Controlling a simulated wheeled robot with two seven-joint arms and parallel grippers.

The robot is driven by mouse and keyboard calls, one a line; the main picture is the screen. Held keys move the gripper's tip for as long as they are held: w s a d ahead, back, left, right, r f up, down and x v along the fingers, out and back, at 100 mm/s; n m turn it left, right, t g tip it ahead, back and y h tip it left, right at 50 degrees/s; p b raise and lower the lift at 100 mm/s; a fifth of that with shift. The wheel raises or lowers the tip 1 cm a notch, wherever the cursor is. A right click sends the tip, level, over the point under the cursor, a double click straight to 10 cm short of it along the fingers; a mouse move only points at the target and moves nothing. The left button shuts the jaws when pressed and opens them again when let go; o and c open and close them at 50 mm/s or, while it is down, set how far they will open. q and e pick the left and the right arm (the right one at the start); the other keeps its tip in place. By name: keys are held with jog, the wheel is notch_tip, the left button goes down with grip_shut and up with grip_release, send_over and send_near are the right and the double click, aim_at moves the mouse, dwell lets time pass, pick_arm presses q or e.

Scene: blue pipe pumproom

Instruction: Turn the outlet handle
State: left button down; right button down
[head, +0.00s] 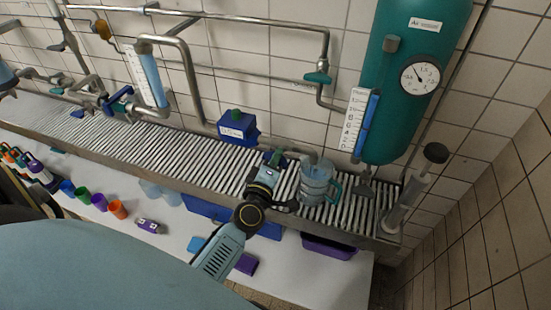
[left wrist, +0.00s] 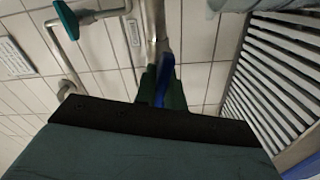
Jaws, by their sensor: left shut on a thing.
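My left gripper (head: 275,157) is over the slatted bench, just left of the clear jug. In the left wrist view, its two dark green fingers (left wrist: 161,90) are shut on a blue handle (left wrist: 163,72), which I take for the outlet handle. The handle stands beside a grey metal pipe (left wrist: 151,25). In the head view my gripper hides most of the handle. A short grey outlet pipe (head: 297,156) runs right from there toward the jug. My right gripper is not in view.
The clear bluish jug (head: 318,180) with a teal handle stands on the slatted bench (head: 180,150). A blue box (head: 238,128) stands behind. A green tank (head: 405,95) with a gauge (head: 420,78) hangs at right. Coloured cups (head: 100,202) and a purple bin (head: 330,248) are below.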

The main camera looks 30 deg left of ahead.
pick_arm(q)
jog(key=m+p, duration=0.2)
jog(key=m, duration=0.1)
jog(key=shift+r+p, duration=0.15)
jog(key=shift+p, duration=0.15)
jog(key=m+p, duration=0.3)
jog(key=m, duration=0.1)
jog(key=shift+m, duration=0.3)
jog(key=m+p, duration=0.2)
jog(key=m, duration=0.1)
jog(key=shift+m, duration=0.3)
jog(key=shift+m+p, duration=0.65)
jog(key=shift+m, duration=1.15)
jog(key=c, duration=1.5)
grip_release()
jog(key=shift+s, duration=0.1)
